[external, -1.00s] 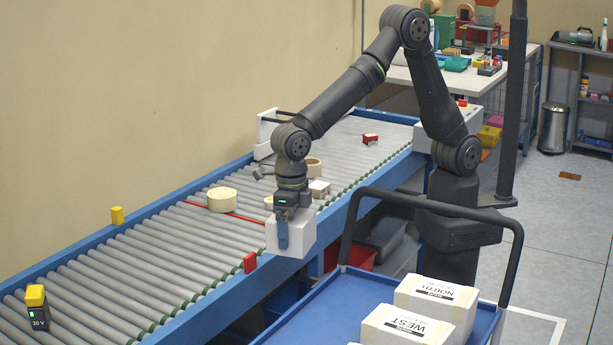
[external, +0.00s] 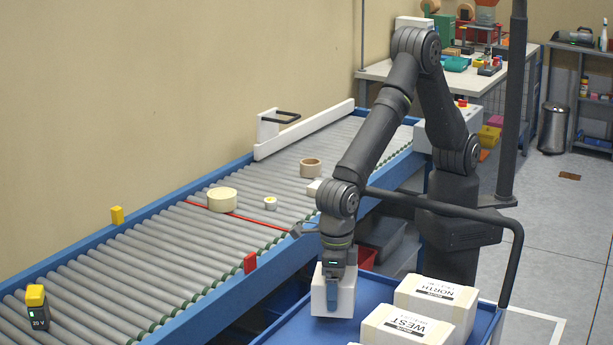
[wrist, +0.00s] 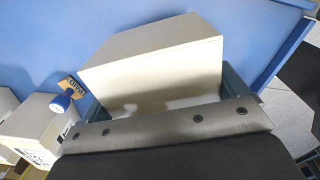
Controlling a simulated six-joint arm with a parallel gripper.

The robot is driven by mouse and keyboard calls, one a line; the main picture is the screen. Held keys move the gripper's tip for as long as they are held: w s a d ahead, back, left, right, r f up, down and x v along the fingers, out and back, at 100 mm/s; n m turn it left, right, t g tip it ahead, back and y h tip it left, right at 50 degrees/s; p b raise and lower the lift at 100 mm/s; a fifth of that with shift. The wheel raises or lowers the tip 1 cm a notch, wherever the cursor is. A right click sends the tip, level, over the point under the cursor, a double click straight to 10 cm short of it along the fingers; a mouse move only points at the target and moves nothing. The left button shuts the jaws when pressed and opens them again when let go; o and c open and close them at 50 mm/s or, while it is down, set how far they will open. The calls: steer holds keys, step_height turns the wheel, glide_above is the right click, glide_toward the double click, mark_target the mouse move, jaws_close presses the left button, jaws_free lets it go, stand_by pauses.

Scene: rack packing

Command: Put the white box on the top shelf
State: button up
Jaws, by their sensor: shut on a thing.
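My gripper (external: 333,296) is shut on the white box (external: 346,298), with a finger on its near side. In the external view the box hangs over the left part of the blue cart top (external: 372,281), left of the labelled cartons. I cannot tell whether it touches the surface. In the wrist view the white box (wrist: 160,62) fills the middle between the dark fingers, with the blue surface (wrist: 90,20) behind it. No shelf holding the box can be made out.
Cartons marked NORTH (external: 437,297) and WEST (external: 408,326) stand on the cart beside the box. The cart's dark handle (external: 440,198) arches behind my gripper. The roller conveyor (external: 150,265) carries tape rolls (external: 222,199). A dark post (external: 512,100) stands at right.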

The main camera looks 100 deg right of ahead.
steer(key=shift+a+f, duration=0.15)
steer(key=shift+a, duration=0.05)
steer(key=shift+f, duration=1.95)
steer(key=shift+f, duration=0.1)
steer(key=o, duration=0.9)
step_height(320, 180, up, 12)
steer(key=shift+r, duration=0.15)
